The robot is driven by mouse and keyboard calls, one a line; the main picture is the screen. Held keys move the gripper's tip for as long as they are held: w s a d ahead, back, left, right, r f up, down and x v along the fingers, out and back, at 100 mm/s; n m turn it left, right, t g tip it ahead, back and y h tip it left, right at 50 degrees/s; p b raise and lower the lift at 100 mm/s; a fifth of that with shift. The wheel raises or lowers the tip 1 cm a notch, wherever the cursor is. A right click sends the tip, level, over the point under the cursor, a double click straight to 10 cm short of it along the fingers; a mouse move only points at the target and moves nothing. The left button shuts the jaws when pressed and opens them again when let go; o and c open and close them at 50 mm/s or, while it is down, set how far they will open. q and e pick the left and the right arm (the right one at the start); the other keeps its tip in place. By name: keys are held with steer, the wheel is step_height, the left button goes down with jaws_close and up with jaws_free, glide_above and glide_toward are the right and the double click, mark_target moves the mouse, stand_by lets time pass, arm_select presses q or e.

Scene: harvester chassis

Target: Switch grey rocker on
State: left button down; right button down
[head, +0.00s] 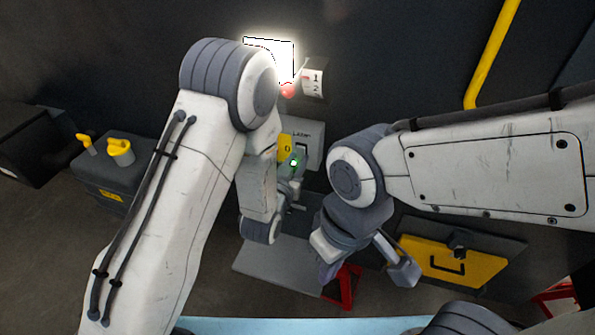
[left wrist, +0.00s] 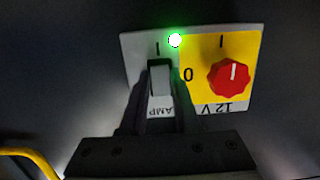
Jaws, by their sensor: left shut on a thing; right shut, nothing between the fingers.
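The grey rocker (left wrist: 160,79) sits on the light grey half of a switch panel (left wrist: 135,45), marked "I" above and "LAMP" below, upside down in the left wrist view. A green light (left wrist: 175,40) glows beside it. My left gripper (left wrist: 159,97) is shut on the rocker, one finger each side. In the head view the panel (head: 309,130) is partly hidden by my left arm, and my left gripper (head: 292,182) is at its lower part. Which way the rocker is tipped is hard to tell. My right gripper (head: 329,270) is shut and empty, lower and to the right.
A red knob (left wrist: 233,76) is on the yellow half of the panel, close to the rocker. A bright white lit panel (head: 284,58) and a numbered dial (head: 314,77) are above. A yellow-lidded box (head: 450,262) is lower right. A yellow pipe (head: 490,55) is upper right.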

stand_by(0.3)
arm_select(q)
steer(key=c, duration=0.6)
jaws_free()
steer(key=shift+c, duration=0.2)
